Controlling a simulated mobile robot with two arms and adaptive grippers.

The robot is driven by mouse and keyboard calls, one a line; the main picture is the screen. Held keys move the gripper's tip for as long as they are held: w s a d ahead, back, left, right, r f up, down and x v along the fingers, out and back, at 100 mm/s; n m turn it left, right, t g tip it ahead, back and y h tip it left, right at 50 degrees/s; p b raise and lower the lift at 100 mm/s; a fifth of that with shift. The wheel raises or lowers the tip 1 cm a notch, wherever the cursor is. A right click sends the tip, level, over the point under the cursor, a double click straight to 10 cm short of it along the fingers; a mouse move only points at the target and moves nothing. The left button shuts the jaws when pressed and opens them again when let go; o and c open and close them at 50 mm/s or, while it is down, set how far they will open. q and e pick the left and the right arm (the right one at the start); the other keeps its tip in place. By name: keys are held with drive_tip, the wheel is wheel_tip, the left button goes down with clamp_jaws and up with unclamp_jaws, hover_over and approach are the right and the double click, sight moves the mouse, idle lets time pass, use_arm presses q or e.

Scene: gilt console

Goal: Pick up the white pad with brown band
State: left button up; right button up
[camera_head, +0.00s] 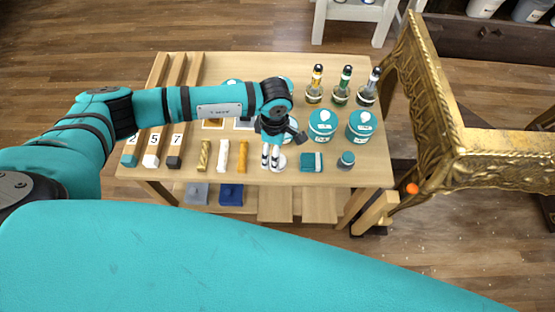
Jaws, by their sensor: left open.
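A small round white thing (280,162) lies near the front edge of the wooden table, partly hidden by my left gripper. It is probably the white pad; a brown band on it cannot be made out at this size. My left gripper (270,164) points down just left of it, its two fingers slightly apart and nothing visible between them. Whether a finger touches the white thing cannot be told. My right gripper is not in view.
Teal-and-white jars (321,125) and several bottles (342,87) stand behind. A gilt console (450,130) is at the right.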

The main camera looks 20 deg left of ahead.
use_arm(q)
drive_tip(key=shift+d+f+p, duration=0.2)
drive_tip(key=shift+f+p, duration=0.35)
drive_tip(key=shift+f, duration=2.45)
drive_tip(key=c, duration=1)
drive_tip(key=shift+c, duration=0.2)
drive_tip(key=shift+r, duration=0.2)
drive_tip(key=shift+r, duration=0.55)
wheel_tip(320, 180, up, 2)
drive_tip(key=shift+r+b, duration=0.15)
drive_tip(key=shift+b, duration=0.35)
drive_tip(key=s+d+b, duration=0.1)
drive_tip(key=s+d, duration=0.1)
drive_tip(key=s, duration=0.5)
drive_tip(key=s+d+r+b, duration=0.1)
drive_tip(key=s+d, duration=0.1)
drive_tip(key=s, duration=0.6)
drive_tip(key=shift+s+d+r, duration=0.15)
drive_tip(key=shift+d, duration=0.15)
